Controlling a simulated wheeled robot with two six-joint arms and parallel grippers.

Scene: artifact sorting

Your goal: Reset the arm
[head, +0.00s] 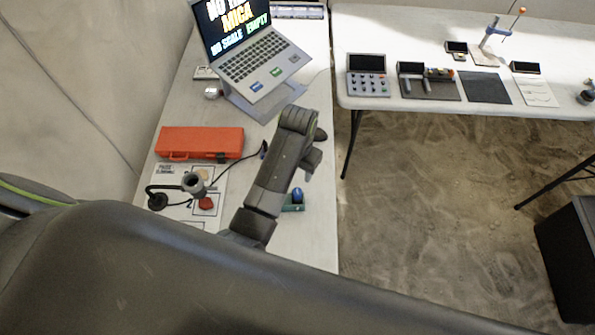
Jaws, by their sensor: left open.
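My left arm reaches over the left table (318,235), partly behind my large dark arm link along the bottom of the head view. My left gripper (312,158) is small and partly hidden by its own wrist. It is open, with nothing seen in it, above the table's right edge. A blue object on a green base (296,200) lies on the table below the arm, partly covered by it. My right gripper is not in view.
An orange case (200,142), a laptop on a stand (254,57) and a marked sheet holding a red object (206,203) are on the left table. A second white table (420,35) bears devices and a dark mat (485,88). Bare floor lies between.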

